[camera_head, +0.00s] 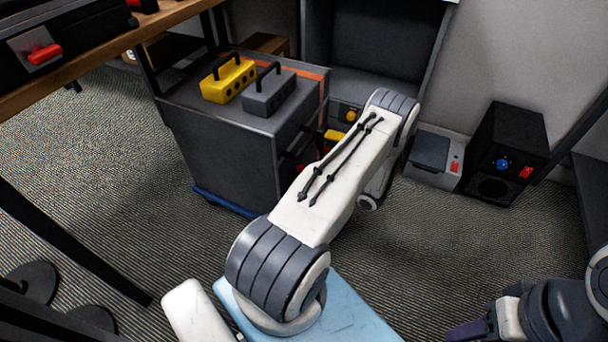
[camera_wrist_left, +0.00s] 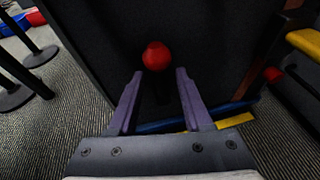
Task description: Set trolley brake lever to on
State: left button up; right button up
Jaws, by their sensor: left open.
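The dark grey trolley (camera_head: 225,160) stands left of centre in the head view, on a blue base. In the left wrist view, a lever with a round red knob (camera_wrist_left: 156,56) stands in front of a dark panel (camera_wrist_left: 100,40). My left gripper (camera_wrist_left: 159,75) is open, with its purple fingers either side of the dark stem below the knob; I cannot tell whether they touch it. In the head view my left arm hides this gripper and the lever. My right gripper (camera_head: 468,331) shows only partly at the bottom right edge, away from the trolley.
A yellow box (camera_head: 228,82) and a grey box (camera_head: 269,94) with handles sit on the trolley. A wooden bench (camera_head: 110,45) is at the left. A black speaker-like box (camera_head: 506,150) and a grey device (camera_head: 433,155) stand by the wall. Carpet is open at right.

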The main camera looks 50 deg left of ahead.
pick_arm(q)
jog(key=p+v, duration=0.2)
jog(key=v, duration=0.6)
jog(key=shift+d, duration=0.35)
jog(key=shift+r, duration=0.1)
